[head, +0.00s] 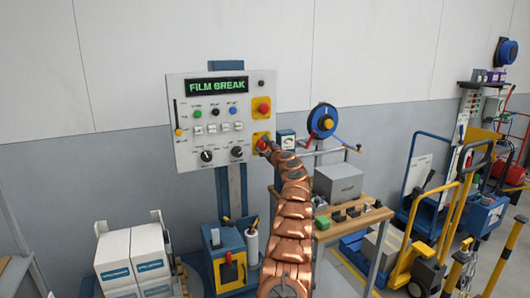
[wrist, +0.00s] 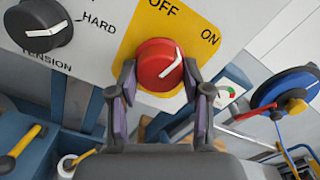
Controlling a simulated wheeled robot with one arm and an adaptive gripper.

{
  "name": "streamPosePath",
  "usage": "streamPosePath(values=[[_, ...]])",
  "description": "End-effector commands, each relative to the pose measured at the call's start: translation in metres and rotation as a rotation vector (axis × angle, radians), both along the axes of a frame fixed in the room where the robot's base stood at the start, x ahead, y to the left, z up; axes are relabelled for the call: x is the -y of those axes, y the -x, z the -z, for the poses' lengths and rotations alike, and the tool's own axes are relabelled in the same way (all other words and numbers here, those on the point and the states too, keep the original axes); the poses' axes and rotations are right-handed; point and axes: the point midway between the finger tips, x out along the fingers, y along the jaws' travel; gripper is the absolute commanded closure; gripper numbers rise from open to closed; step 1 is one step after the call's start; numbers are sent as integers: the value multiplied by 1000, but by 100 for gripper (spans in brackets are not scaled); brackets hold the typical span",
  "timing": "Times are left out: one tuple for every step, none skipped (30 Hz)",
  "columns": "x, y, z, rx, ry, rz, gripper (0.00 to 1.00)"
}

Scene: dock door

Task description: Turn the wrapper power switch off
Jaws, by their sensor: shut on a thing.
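The wrapper control panel (head: 222,118) is on a blue post in the head view, and its display reads FILM BREAK. The power switch is a red round knob (wrist: 158,64) with a white pointer line, on a yellow plate (wrist: 190,25) marked OFF and ON. The pointer slants up and right, toward the ON mark. My gripper (wrist: 160,85) is shut on the red knob, one finger on each side. In the head view my gripper (head: 268,147) reaches the panel's lower right corner and covers part of the knob.
A black TENSION knob (wrist: 38,22) is left of the switch. A red button (head: 263,107) sits above it on the panel. A blue reel (head: 322,121) and a bench with a grey box (head: 338,183) are on the right. White boxes (head: 132,255) stand lower left.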

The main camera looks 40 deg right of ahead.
Motion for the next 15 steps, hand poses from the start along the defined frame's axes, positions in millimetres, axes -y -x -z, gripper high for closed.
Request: streamPosePath(values=[[1, 0, 1, -13, 42, 1, 86], [1, 1, 1, -22, 70, 1, 86], [1, 1, 0, -34, 106, 2, 86], [1, 1, 0, -43, 133, 1, 86], [1, 1, 0, -52, 161, 2, 86], [1, 1, -1, -65, 198, 2, 86], [1, 1, -1, -74, 223, 2, 86], [1, 1, -1, -84, 251, 2, 86], [1, 1, 0, -96, 285, 3, 86], [1, 1, 0, -106, 312, 2, 86], [1, 1, 0, -116, 338, 2, 86], [2, 1, 1, -130, 374, 2, 86], [1, 0, 0, -139, 401, 1, 86], [1, 0, 0, -148, 428, 2, 86], [1, 0, -1, -161, 466, 2, 86]])
